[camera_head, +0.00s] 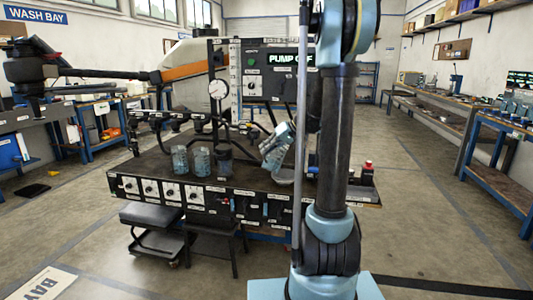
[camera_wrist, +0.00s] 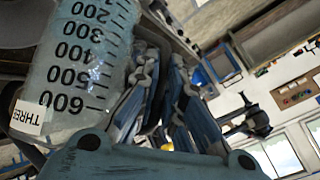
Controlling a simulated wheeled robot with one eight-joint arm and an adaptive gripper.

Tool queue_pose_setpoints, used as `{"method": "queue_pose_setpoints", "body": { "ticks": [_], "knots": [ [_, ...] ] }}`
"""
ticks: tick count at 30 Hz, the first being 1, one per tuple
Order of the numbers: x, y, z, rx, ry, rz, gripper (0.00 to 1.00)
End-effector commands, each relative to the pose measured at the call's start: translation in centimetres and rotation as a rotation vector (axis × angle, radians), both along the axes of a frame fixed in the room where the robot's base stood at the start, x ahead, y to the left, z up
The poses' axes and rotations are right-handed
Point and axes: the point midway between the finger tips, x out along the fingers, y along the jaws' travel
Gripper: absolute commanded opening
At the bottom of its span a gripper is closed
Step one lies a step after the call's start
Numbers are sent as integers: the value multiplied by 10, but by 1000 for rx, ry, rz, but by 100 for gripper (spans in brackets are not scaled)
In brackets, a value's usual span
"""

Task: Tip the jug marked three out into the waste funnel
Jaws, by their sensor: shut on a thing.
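The jug marked three (camera_wrist: 75,65) is clear plastic with a printed scale; it fills the left of the wrist view, its THREE label near the base and its numbers upside down. My gripper (camera_wrist: 155,95) is shut on it. In the head view, the held jug (camera_head: 276,147) is strongly tilted above the bench, just left of my arm, which hides part of the gripper. A pale round dish, seemingly the waste funnel (camera_head: 283,178), sits below the jug. Whether liquid is inside or flowing cannot be told.
A gauge (camera_head: 218,89) and a PUMP OFF panel (camera_head: 290,59) rise behind. A red button (camera_head: 368,164) is at right.

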Motion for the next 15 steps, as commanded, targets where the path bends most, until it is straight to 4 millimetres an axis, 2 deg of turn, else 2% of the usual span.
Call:
{"method": "queue_pose_setpoints", "body": {
  "ticks": [15],
  "knots": [
    [11, -10, 8, 222, 223, -1, 0]
  ]
}}
